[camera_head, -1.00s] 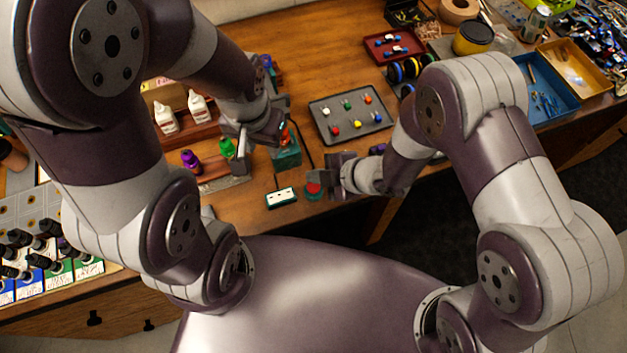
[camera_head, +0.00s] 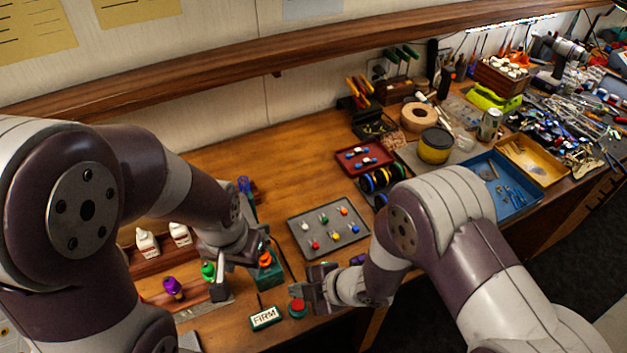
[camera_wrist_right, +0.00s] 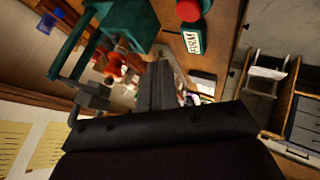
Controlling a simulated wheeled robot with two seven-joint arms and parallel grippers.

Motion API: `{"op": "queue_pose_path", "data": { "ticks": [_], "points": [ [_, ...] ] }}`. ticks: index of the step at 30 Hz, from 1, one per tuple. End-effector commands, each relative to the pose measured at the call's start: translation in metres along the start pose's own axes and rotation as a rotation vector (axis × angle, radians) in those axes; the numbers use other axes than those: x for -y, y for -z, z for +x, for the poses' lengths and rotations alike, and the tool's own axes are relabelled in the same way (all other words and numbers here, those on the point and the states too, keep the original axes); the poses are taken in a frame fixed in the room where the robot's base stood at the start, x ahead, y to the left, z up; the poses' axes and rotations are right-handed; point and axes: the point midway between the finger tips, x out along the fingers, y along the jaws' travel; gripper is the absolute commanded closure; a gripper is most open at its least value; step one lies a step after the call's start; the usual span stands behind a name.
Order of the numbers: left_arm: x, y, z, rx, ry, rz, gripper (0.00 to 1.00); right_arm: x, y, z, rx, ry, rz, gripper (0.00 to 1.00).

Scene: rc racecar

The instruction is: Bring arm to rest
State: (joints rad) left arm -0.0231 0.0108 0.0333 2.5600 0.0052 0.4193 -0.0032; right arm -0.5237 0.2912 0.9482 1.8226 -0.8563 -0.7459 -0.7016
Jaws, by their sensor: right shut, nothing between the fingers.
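My right gripper (camera_head: 310,290) is at the front edge of the workbench, beside a red button (camera_head: 297,306) on a green base. In the right wrist view my right gripper (camera_wrist_right: 163,72) is shut with nothing between its fingers, close to a teal frame (camera_wrist_right: 128,22). My left gripper (camera_head: 245,256) is at the teal stand (camera_head: 268,277), close to an orange part (camera_head: 264,259). My arm partly hides its fingers, so I cannot tell if they are open or shut.
A grey tray (camera_head: 299,221) with several coloured pieces is behind the right gripper. White bottles (camera_head: 147,243) and a purple bottle (camera_head: 172,287) stand at left. The wood behind the grey tray is clear.

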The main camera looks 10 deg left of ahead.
Motion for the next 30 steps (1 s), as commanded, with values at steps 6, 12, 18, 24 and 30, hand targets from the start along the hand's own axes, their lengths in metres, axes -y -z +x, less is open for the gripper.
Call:
{"op": "queue_pose_path", "data": {
  "ticks": [6, 12, 18, 24, 30],
  "points": [
    [0.000, 0.000, 0.000, 0.000, 0.000, 0.000, 0.62, 0.016, -0.021, -0.003, 0.106, 0.056, 0.144, 1.00],
    [0.000, -0.003, 0.024, 0.000, 0.000, 0.000, 0.62, 0.053, -0.108, -0.120, 0.766, 0.012, 1.085, 1.00],
    [0.000, -0.007, 0.057, 0.000, 0.000, 0.000, 0.62, 0.079, -0.106, -0.223, 0.896, -0.229, 1.863, 1.00],
    [0.000, -0.007, 0.060, 0.000, 0.000, 0.000, 0.62, 0.066, -0.120, -0.245, 0.846, -0.356, 1.928, 1.00],
    [0.000, -0.007, 0.059, 0.000, 0.000, 0.000, 0.62, 0.065, -0.120, -0.246, 0.846, -0.354, 1.922, 1.00]
  ]
}}
